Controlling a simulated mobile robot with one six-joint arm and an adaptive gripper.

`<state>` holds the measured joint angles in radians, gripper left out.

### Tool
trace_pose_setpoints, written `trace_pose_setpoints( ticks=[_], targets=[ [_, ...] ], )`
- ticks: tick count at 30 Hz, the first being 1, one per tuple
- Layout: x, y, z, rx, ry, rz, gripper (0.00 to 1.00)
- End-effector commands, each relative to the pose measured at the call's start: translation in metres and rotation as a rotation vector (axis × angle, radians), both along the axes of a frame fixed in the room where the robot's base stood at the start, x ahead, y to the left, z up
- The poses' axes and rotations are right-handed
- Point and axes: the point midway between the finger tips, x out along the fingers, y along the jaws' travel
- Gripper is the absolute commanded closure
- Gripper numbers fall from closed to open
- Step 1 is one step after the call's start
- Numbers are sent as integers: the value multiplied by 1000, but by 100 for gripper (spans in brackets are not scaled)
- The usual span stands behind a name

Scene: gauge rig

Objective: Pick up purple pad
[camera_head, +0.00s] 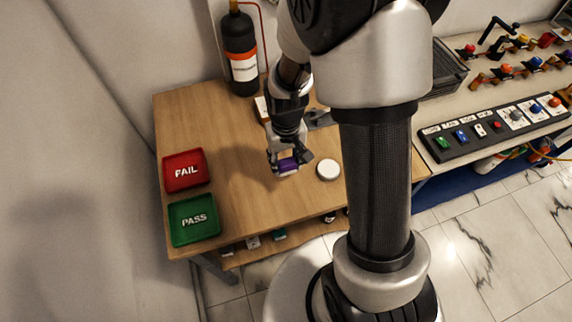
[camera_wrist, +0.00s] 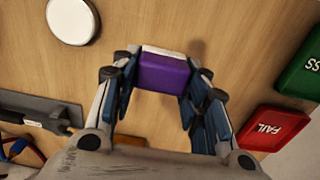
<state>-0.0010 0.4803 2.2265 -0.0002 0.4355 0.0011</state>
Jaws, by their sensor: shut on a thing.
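The purple pad (camera_head: 287,165) is a small purple block with a whitish side, held between the fingers of my gripper (camera_head: 289,163) over the wooden table. In the wrist view, the purple pad (camera_wrist: 165,74) sits between the two fingertips of my gripper (camera_wrist: 164,80), which press on its left and right ends. Bare table shows around it. I cannot tell for sure whether the pad is clear of the table top.
A round white disc (camera_head: 328,170) lies right of my gripper. A red FAIL tray (camera_head: 186,185) and a green PASS tray (camera_head: 176,236) stand at the table's left. A black cylinder (camera_head: 239,40) stands at the back. The wood between trays and gripper is clear.

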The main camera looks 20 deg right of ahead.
Motion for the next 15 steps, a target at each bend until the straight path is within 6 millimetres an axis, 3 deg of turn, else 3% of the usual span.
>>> trace_pose_setpoints(
  ticks=[1,6,15],
  targets=[
    [2,0,22,0,-7,0,86],
    [2,0,73,0,-7,0,86],
    [1,0,132,0,-4,0,86]
  ],
)
